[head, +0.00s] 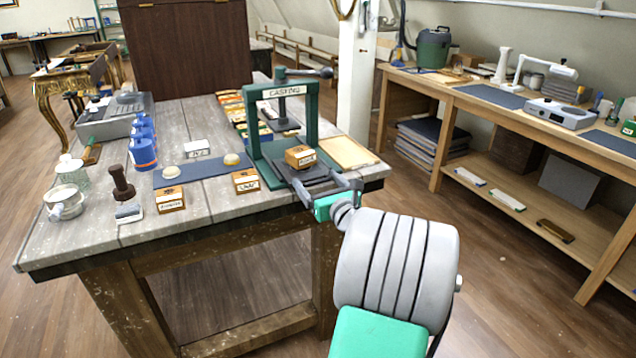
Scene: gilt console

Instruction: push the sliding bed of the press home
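The green press (254,130) stands near the table's right end, with a "CASTING" label across its top beam. Its dark grey sliding bed (322,176) sticks out of the frame toward me. A wooden block (300,156) with a pale label rests on the bed. My gripper (328,186) is at the bed's near edge, with its grey fingers spread apart and nothing seen between them. I cannot tell whether the fingers touch the bed. The far part of the bed is partly hidden by the block and the press frame.
Labelled wooden blocks (246,181) stand left of the press, beside a blue mat (186,174) with round knobs. A light wooden board (348,152) lies right of the press. Blue bottles, a stamp and a small pot fill the table's left. Floor is open between table and right workbench (440,92).

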